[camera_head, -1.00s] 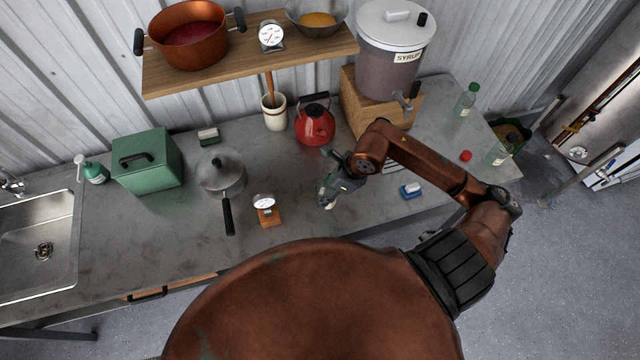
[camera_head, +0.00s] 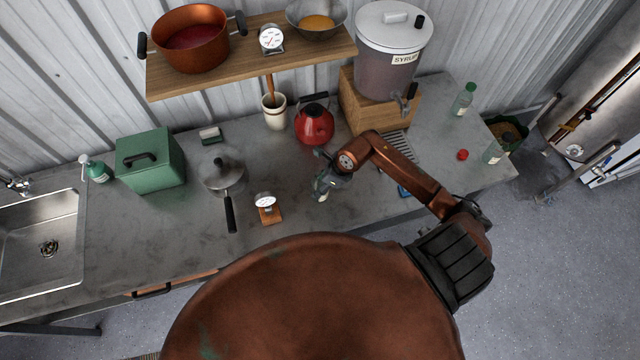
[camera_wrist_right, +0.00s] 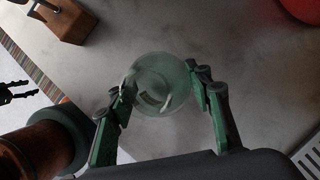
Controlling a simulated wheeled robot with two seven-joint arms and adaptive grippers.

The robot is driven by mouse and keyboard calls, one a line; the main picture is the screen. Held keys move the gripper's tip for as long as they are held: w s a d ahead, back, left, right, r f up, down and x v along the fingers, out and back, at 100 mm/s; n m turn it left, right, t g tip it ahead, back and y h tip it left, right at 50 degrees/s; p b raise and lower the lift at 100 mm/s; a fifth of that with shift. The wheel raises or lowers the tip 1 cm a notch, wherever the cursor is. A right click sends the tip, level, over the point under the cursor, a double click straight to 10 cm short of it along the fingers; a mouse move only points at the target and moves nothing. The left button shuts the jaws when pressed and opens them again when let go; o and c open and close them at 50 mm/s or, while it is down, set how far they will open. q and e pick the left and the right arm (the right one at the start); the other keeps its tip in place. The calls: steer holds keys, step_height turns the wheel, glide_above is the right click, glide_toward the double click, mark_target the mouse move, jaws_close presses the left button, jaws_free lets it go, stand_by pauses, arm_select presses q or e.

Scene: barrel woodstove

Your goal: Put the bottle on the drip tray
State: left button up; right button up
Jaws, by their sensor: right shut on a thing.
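My right gripper (camera_head: 326,178) is over the middle of the grey counter, left of the drip tray. Its two green fingers also show in the right wrist view (camera_wrist_right: 165,92), shut on a clear, pale green bottle (camera_wrist_right: 163,75), seen end-on as a round shape. In the head view the bottle (camera_head: 321,190) is small and partly hidden by the gripper. I cannot tell whether it touches the counter. The drip tray (camera_head: 400,144), a slatted metal grille, lies by the syrup dispenser's tap, partly behind my right arm. Its slats show at the right wrist view's lower right corner (camera_wrist_right: 309,158).
A red kettle (camera_head: 315,125) stands behind the gripper. A dial on a wooden block (camera_head: 267,210) and a lidded pan (camera_head: 222,172) are to the left. The syrup dispenser (camera_head: 391,60) stands on a wooden box. Two other bottles (camera_head: 463,100) (camera_head: 493,153) stand at the right.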

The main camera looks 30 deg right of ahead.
steer(key=shift+f, duration=0.1)
steer(key=o, duration=1.3)
steer(key=shift+o, duration=0.2)
